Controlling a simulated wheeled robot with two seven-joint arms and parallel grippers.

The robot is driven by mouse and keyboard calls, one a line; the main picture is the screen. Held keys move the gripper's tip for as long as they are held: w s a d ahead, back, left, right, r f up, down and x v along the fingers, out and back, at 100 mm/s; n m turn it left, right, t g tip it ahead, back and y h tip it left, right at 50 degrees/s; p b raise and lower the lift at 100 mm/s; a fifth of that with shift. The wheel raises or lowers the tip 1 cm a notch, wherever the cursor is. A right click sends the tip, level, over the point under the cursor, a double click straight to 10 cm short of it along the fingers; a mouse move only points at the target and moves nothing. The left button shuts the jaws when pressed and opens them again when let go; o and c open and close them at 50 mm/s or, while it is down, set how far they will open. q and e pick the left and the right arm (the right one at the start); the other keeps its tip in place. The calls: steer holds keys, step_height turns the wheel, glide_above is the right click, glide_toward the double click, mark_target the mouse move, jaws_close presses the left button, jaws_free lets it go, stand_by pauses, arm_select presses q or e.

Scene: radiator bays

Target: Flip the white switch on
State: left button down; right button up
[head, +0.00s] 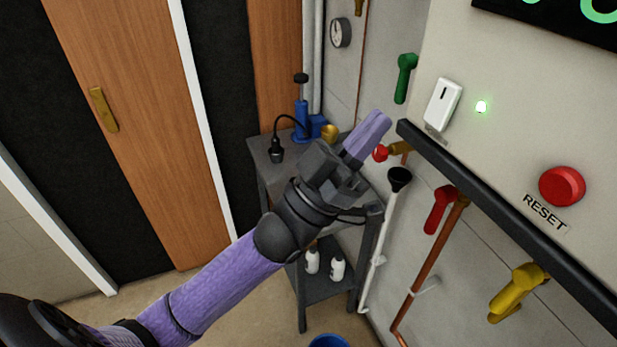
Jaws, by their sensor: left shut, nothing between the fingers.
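The white switch (443,104) is mounted on the light wall panel at the upper right, with a narrow dark slot on its face. A small green light (481,107) glows just right of it. My left gripper (376,125) is shut and empty, with its purple fingers together. It appears left of and slightly below the switch, apart from it in the picture. How far it is from the wall in depth is hard to tell. My right gripper is not in view.
A dark ledge (500,207) runs below the switch. A red RESET button (562,186) sits to the right. Green (405,78), red (439,208) and yellow (517,291) valve handles and a copper pipe (430,268) line the wall. A grey cart (263,150) stands behind my arm.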

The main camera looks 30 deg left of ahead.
arm_select(q)
steer(key=b+v, duration=0.2)
steer(key=v, duration=0.4)
steer(key=shift+s+a, duration=0.2)
steer(key=shift+a, duration=0.15)
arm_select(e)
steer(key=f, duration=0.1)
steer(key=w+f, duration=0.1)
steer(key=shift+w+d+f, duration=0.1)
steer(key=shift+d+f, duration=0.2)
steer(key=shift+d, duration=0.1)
arm_select(q)
steer(key=shift+r, duration=0.15)
